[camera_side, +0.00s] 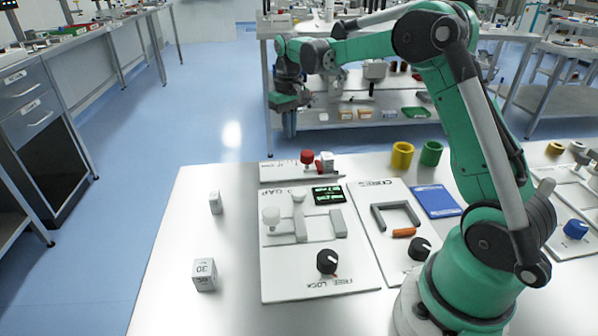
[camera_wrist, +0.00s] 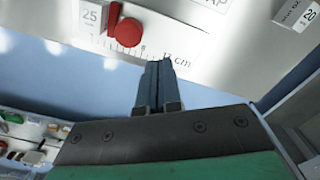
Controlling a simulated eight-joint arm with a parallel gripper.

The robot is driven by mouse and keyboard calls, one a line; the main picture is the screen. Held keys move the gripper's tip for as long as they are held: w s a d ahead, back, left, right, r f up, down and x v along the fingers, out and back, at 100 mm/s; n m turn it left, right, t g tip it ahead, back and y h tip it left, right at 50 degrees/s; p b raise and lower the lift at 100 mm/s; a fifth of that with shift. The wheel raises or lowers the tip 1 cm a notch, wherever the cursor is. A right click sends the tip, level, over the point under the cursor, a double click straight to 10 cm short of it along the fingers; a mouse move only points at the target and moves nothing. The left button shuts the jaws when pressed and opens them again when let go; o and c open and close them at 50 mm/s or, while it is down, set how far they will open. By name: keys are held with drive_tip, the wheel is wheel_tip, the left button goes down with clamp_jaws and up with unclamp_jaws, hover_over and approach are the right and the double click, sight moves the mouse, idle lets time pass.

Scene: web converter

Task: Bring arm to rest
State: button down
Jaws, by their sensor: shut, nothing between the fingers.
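My arm is green and stretches out from its base at the right of the white table (camera_side: 190,290) in the side view. My gripper (camera_side: 289,132) hangs downward beyond the table's far edge, above the blue floor. In the wrist view my gripper's dark fingers (camera_wrist: 157,66) are together, with nothing between them. The fingers appear apart from the ruler panel (camera_wrist: 185,40), which carries a red knob (camera_wrist: 126,33) and a block marked 25 (camera_wrist: 92,15).
On the table stand a GAP panel (camera_side: 315,285) with a black dial, a panel with grey bars (camera_side: 375,195), a blue pad (camera_side: 436,201), yellow (camera_side: 402,155) and green (camera_side: 431,153) rings, and white blocks (camera_side: 204,274). A shelved bench (camera_side: 350,125) stands behind my gripper.

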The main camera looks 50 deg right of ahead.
drive_tip(key=shift+r, duration=0.2)
drive_tip(key=shift+a, duration=0.1)
drive_tip(key=s+a+r+n+t, duration=0.2)
drive_tip(key=s+a+r+t, duration=0.3)
drive_tip(key=a, duration=0.4)
drive_tip(key=s+a+f+n+t, duration=0.1)
drive_tip(key=s+a+t, duration=0.1)
drive_tip(key=s+a, duration=0.3)
drive_tip(key=s, duration=0.4)
drive_tip(key=shift+f, duration=0.3)
